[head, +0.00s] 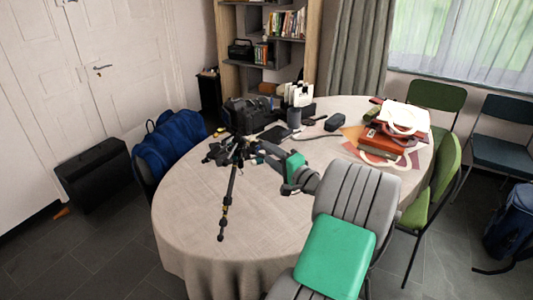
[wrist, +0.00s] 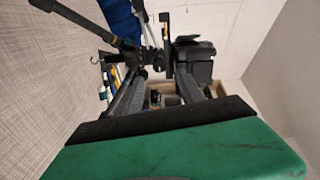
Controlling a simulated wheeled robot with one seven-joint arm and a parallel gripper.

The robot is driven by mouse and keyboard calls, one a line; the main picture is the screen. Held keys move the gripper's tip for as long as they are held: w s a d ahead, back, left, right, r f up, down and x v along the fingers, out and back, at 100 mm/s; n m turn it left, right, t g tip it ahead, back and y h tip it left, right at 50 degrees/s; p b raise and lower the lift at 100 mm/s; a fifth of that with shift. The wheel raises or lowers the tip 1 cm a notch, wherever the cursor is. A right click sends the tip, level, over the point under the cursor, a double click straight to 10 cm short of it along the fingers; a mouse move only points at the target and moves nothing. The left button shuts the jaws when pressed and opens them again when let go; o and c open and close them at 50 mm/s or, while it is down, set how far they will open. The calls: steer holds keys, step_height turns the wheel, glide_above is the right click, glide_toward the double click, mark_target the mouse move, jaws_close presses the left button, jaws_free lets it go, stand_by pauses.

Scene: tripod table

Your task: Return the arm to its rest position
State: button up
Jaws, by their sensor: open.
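My arm reaches from the lower right over the round table (head: 200,215). My gripper (head: 258,152) is at its end, beside a black tripod (head: 232,185) on the cloth. In the wrist view my gripper (wrist: 160,75) has its two dark fingers apart. The tripod (wrist: 85,22) shows just beyond the fingertips, with one leg running to the upper left. I see nothing clearly held between the fingers. Whether a finger touches the tripod cannot be told.
A black camera bag (head: 248,108), a dark flat item (head: 275,133) and a white-topped box (head: 299,94) stand behind. Red-brown bags (head: 383,143) lie at the right. Green chairs (head: 443,180) and a blue bag (head: 170,140) flank the table. The table's front left is clear.

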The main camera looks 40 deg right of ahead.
steer(key=n+g+y+p, duration=0.1)
steer(key=n+g+y, duration=0.2)
steer(key=n, duration=0.2)
glide_toward(227, 162)
steer(key=x, duration=0.6)
steer(key=s+a+f+n+g+p, duration=0.15)
steer(key=a+n+g, duration=0.25)
steer(key=a, duration=0.6)
steer(key=s+a+f+n+g+p, duration=0.1)
steer(key=s+a+n+g, duration=0.25)
steer(key=a, duration=0.55)
steer(key=s+a+n+g+h, duration=0.1)
steer(key=s+a+n+g, duration=0.1)
steer(key=s, duration=0.5)
steer(key=s+a+n+g+h, duration=0.1)
steer(key=s+a+n+g, duration=0.1)
steer(key=s, duration=0.6)
steer(key=shift+a+p, duration=0.4)
steer(key=shift+a, duration=0.5)
steer(key=shift+w+r, duration=0.1)
steer(key=shift+c, duration=0.5)
